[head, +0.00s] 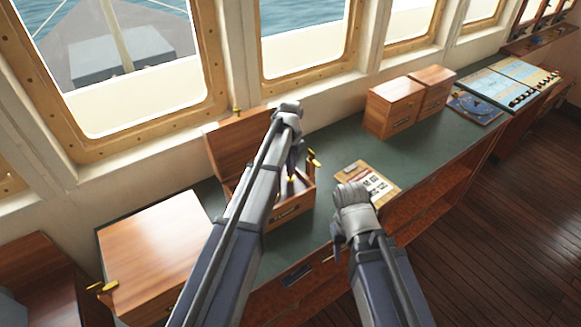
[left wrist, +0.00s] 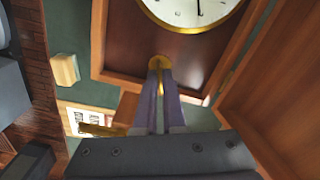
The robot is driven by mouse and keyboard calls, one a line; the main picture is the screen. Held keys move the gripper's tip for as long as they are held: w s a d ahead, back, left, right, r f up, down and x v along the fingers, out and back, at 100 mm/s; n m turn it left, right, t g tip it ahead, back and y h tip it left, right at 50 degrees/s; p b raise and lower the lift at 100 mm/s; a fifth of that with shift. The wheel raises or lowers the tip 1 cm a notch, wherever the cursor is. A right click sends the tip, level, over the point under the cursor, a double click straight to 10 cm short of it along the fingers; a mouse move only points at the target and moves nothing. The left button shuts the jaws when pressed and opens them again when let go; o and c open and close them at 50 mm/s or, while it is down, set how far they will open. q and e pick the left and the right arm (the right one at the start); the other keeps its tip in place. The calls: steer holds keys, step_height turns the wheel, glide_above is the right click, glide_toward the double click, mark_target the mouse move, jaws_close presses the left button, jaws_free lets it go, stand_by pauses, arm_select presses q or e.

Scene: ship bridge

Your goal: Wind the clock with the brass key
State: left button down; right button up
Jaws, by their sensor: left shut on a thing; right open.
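The clock sits in an open wooden box (head: 290,215) on the green counter, with its lid raised at the back. In the left wrist view its white face (left wrist: 195,8) with a brass rim shows at the top edge, partly cut off. My left gripper (left wrist: 160,78) is shut on the brass key (left wrist: 158,62), which shows at its fingertips against the dark panel below the face. Whether the key sits in a hole there I cannot tell. In the head view my left gripper (head: 292,172) is inside the box. My right gripper (head: 337,240) is open and empty, in front and right of the box.
A clipboard with a printed sheet (head: 368,186) lies right of the clock box. Two closed wooden boxes (head: 393,108) stand further right, and a large wooden case (head: 155,250) stands left. Windows line the back.

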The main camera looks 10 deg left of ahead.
arm_select(q)
steer(key=n, duration=0.4)
steer(key=shift+n, duration=0.3)
steer(key=n, duration=0.3)
steer(key=shift+n, duration=0.3)
steer(key=n, duration=0.3)
steer(key=shift+n, duration=2)
steer(key=c, duration=1)
jaws_free()
